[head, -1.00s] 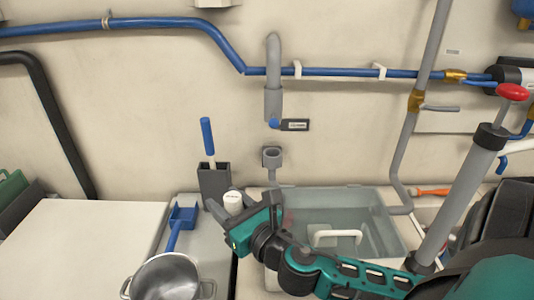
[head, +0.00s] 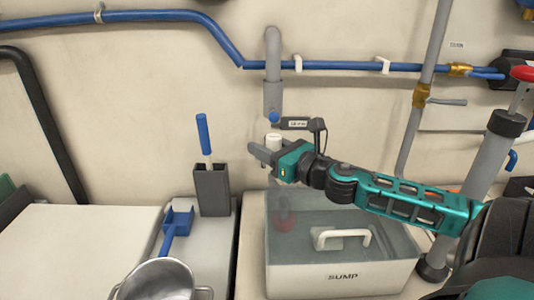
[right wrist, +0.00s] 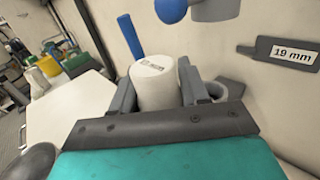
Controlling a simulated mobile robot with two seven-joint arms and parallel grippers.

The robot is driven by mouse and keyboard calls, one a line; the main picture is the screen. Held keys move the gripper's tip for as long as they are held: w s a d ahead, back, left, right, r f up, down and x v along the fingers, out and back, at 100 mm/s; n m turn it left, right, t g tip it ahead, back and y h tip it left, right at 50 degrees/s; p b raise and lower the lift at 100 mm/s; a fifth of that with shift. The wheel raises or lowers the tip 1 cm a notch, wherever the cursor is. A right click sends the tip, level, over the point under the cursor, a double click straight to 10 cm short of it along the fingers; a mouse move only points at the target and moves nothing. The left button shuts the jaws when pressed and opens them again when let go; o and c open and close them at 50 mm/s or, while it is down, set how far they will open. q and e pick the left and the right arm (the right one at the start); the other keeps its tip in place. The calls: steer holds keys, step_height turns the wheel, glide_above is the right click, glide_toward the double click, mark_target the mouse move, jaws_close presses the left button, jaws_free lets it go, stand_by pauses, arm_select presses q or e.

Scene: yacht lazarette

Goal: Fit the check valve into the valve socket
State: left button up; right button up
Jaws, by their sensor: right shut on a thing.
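The check valve is a white cylinder (head: 273,141) with a small label on top, standing upright in my right gripper (head: 264,150). It also fills the jaws in the right wrist view (right wrist: 155,86). The grey upper pipe end (head: 273,98) with a blue knob hangs just above the valve in the head view. A grey open cup on the wall, apparently the valve socket (right wrist: 229,88), shows just right of the jaws in the right wrist view. In the head view the gripper hides most of it. My left gripper is not in view.
A clear SUMP bin (head: 342,282) with a white handle stands below my right arm. A 19 mm tag (head: 296,124) sits beside the pipe.

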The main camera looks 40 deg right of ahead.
steer(key=shift+w+d, duration=0.45)
steer(key=shift+w, duration=0.1)
steer(key=shift+w+d+b, duration=0.85)
steer(key=shift+w+d, duration=0.3)
steer(key=shift+w, duration=0.25)
steer(key=shift+w+d+b, duration=0.8)
steer(key=shift+w+d, duration=0.35)
steer(key=shift+w, duration=0.2)
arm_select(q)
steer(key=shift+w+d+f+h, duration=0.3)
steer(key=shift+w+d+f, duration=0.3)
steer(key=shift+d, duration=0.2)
arm_select(e)
steer(key=shift+w+d, duration=0.1)
steer(key=shift+d, duration=0.05)
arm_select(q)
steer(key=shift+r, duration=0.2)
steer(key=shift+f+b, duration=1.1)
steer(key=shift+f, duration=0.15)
arm_select(e)
steer(key=shift+f, duration=1.5)
steer(key=o, duration=1.3)
